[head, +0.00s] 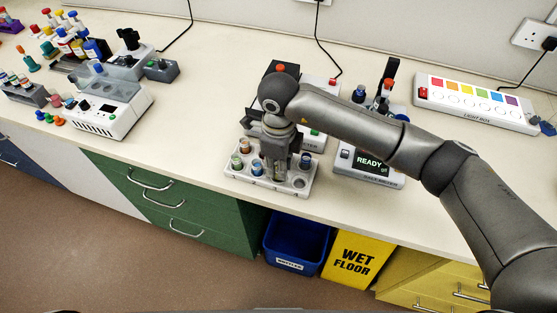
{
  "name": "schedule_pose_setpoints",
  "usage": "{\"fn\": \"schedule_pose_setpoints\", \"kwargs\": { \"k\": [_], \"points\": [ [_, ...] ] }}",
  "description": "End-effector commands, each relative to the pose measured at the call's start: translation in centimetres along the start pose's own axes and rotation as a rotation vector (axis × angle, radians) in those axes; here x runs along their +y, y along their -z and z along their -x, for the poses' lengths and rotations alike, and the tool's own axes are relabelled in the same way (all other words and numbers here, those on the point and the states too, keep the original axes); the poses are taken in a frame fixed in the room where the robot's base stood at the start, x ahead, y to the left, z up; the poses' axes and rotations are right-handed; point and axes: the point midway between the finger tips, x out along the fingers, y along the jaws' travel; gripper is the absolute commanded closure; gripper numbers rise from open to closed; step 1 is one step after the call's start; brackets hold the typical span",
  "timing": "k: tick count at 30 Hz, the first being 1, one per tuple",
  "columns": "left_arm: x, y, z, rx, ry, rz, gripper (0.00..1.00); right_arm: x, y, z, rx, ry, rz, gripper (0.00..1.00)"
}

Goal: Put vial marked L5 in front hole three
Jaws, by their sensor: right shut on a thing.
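A white rack (236,181) with holes stands near the front edge of the bench. Several capped vials stand in it, among them a green-capped vial (237,163), a brown-capped vial (244,147) and a blue-capped vial (257,168). A bare hole (299,183) shows at the rack's front right. My right gripper (277,172) points down over the rack and is shut on a vial, mostly hidden between its fingers. I cannot read any vial's marking, so I cannot tell which is L5. My left gripper is not in view.
A device with a READY screen (369,163) stands close to the right of the rack. Another device with a red knob (281,69) is behind my arm. A light box (475,102) is at the back right. Bare bench lies left of the rack.

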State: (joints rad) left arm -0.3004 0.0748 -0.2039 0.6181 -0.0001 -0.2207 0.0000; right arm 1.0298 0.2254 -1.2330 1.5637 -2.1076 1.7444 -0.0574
Motion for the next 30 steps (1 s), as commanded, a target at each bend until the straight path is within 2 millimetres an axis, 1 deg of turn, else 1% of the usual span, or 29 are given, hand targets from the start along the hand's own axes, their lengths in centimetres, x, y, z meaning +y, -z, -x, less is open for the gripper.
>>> {"fn": "schedule_pose_setpoints", "kwargs": {
  "k": [1, 5, 10, 18, 19, 24, 30],
  "points": [
    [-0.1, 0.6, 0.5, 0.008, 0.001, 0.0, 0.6, 0.1, 0.0, -0.1, 0.001, -0.002, 0.0, 0.97],
    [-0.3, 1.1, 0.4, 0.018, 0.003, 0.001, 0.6, 0.0, 0.0, -0.6, -0.001, 0.001, 0.002, 0.97],
    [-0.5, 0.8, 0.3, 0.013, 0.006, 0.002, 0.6, 0.0, 0.0, -0.6, -0.001, 0.001, 0.001, 0.97],
    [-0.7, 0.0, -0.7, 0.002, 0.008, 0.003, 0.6, 0.1, 0.0, -1.4, 0.0, 0.001, 0.001, 0.97],
    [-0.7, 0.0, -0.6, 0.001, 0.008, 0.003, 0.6, 0.1, 0.0, -1.3, -0.001, 0.001, 0.001, 0.8],
    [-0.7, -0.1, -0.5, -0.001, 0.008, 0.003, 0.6, 0.1, 0.0, -1.2, 0.0, 0.0, 0.001, 0.59],
    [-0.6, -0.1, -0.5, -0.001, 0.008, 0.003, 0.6, 0.1, 0.0, -1.2, 0.0, 0.0, 0.001, 0.59]
  ]
}}
